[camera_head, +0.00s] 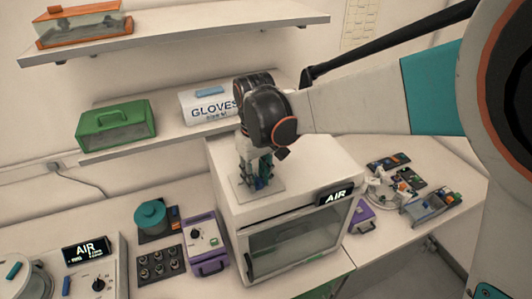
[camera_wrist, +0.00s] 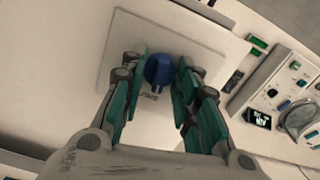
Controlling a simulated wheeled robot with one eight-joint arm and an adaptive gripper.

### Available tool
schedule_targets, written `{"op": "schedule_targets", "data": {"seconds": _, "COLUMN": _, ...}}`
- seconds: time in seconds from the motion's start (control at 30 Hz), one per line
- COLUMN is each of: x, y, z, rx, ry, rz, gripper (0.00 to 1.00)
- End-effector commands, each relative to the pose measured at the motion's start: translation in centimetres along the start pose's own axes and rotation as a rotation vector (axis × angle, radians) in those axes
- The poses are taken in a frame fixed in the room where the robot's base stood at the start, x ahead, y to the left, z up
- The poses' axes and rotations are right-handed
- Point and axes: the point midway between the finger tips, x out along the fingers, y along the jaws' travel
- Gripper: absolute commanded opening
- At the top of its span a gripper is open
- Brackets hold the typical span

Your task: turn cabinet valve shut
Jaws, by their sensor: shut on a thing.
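The cabinet (camera_head: 290,175) is a white box with a glass front door and a lit sign (camera_head: 335,196) reading AIR. On its top is a pale square plate (camera_head: 238,190) with a blue valve knob. In the wrist view the plate (camera_wrist: 210,45) carries the round blue valve knob (camera_wrist: 160,72) between my teal fingers. My gripper (camera_wrist: 158,85) points down at the valve and is shut on the knob, one finger on each side. In the head view my gripper (camera_head: 258,178) stands over the plate, and its fingers mostly hide the knob.
A shelf behind holds a green case (camera_head: 116,125) and a GLOVES box (camera_head: 208,105). On the bench left of the cabinet are a purple-based device (camera_head: 204,243) and a teal-lidded pot (camera_head: 150,216). Small equipment (camera_head: 430,205) lies to the right.

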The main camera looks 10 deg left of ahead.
Motion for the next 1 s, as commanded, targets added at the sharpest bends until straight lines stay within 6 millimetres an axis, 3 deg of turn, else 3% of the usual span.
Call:
{"op": "schedule_targets", "data": {"seconds": 0.4, "x": 0.09, "y": -0.02, "z": 0.04, "rx": 0.158, "ry": 0.000, "rz": 0.000, "gripper": 0.05}}
{"op": "schedule_targets", "data": {"seconds": 0.9, "x": 0.06, "y": -0.02, "z": 0.05, "rx": 0.172, "ry": -0.001, "rz": 0.000, "gripper": 0.05}}
{"op": "schedule_targets", "data": {"seconds": 0.93, "x": 0.06, "y": -0.02, "z": 0.05, "rx": 0.172, "ry": -0.001, "rz": 0.000, "gripper": 0.36}}
{"op": "schedule_targets", "data": {"seconds": 1.0, "x": 0.05, "y": -0.02, "z": 0.05, "rx": 0.172, "ry": -0.001, "rz": 0.000, "gripper": 0.51}}
